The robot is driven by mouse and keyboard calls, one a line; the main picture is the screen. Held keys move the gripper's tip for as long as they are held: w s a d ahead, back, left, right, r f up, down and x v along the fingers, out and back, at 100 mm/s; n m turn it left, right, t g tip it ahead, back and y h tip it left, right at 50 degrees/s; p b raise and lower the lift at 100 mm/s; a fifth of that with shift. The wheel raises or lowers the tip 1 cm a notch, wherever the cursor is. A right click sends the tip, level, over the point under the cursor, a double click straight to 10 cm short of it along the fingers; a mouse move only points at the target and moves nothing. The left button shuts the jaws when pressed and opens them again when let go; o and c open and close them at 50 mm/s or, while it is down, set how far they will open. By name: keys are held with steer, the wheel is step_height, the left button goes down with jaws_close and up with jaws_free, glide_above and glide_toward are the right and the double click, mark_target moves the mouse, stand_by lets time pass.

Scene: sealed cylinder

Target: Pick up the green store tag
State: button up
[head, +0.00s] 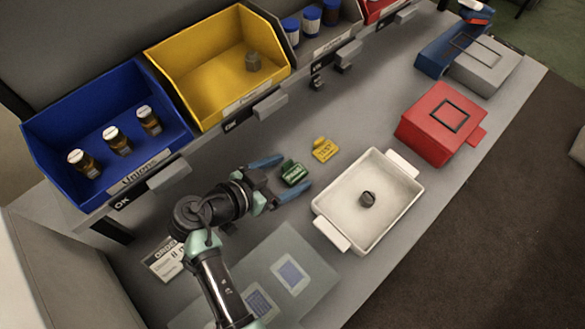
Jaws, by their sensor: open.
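The green store tag (292,172) is a small dark green piece with an upright tab, on the grey bench in the middle of the head view. My gripper (281,176) is open, with its two blue fingers on either side of the tag, one beyond it and one nearer. The tag sits between the fingers; I cannot tell whether either finger touches it. A similar yellow tag (325,150) lies just to the right of the fingers.
A white tray (328,232) holding a small dark part (367,198) stands close on the right. Behind are a blue bin (60,125) with bottles and a yellow bin (190,50). A red box (440,125) stands farther right. An order card (165,258) lies left of my arm.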

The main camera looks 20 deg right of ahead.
steer(key=c, duration=1.4)
